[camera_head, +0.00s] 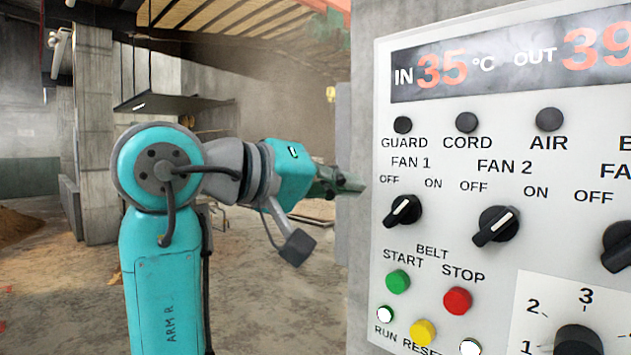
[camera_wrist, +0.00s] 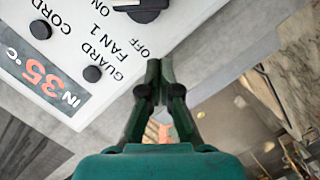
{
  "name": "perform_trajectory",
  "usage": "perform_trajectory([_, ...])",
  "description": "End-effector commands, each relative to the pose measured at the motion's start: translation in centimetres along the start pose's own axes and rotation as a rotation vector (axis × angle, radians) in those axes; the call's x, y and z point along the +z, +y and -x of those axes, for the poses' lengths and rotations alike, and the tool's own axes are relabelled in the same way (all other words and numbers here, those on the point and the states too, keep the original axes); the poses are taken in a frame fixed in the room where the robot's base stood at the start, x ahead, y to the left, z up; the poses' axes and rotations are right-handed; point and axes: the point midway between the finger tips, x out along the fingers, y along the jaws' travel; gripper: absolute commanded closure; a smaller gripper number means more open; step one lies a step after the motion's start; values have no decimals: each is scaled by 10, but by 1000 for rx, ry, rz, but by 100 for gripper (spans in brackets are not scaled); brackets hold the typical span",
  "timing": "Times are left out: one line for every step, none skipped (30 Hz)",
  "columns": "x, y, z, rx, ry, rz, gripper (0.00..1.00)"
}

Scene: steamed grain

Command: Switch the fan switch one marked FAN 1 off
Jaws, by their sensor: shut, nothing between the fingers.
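The FAN 1 switch (camera_head: 402,211) is a black rotary knob on the light control panel, below the OFF and ON labels. Its bar with a white stripe slants from lower left to upper right, its upper end leaning to the ON side. The knob is partly cut off at the top of the wrist view (camera_wrist: 140,10). My gripper (camera_head: 352,186) is left of the panel's edge, level with the FAN 1 labels and apart from the knob. In the wrist view, the fingertips (camera_wrist: 160,66) are together and empty, beside the panel near OFF.
The FAN 2 knob (camera_head: 497,226) is right of FAN 1, similarly slanted. Green START (camera_head: 398,281) and red STOP (camera_head: 457,300) buttons sit below. A grey concrete pillar (camera_head: 354,120) stands behind the panel's left edge. Space left of the panel is open around my arm.

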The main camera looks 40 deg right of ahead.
Motion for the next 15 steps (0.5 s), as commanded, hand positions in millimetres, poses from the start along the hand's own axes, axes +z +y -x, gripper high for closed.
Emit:
perform_trajectory([0, 0, -10, 2, -2, -1, 100])
perform_trajectory([4, 0, -12, 1, -1, -1, 100])
perform_trajectory([11, -1, -11, -1, 1, -1, 100])
perform_trajectory([15, -1, -12, -1, 1, 0, 100])
perform_trajectory([19, -1, -13, -1, 1, 0, 100])
perform_trajectory([24, -1, -14, -1, 1, 0, 100])
perform_trajectory([26, -1, -15, -1, 1, -1, 100])
perform_trajectory([29, 0, -16, -1, 1, -1, 100])
perform_trajectory([32, 0, -16, 0, 1, -1, 100])
perform_trajectory([34, 0, -17, 0, 1, 0, 100])
perform_trajectory([35, 0, -17, 0, 1, 0, 100])
perform_trajectory([37, 0, -17, 0, 1, 1, 100])
perform_trajectory([38, 0, -18, 0, 1, 1, 100])
perform_trajectory([38, 0, -18, 0, 1, 1, 100])
perform_trajectory([39, 0, -18, 0, 1, 1, 100])
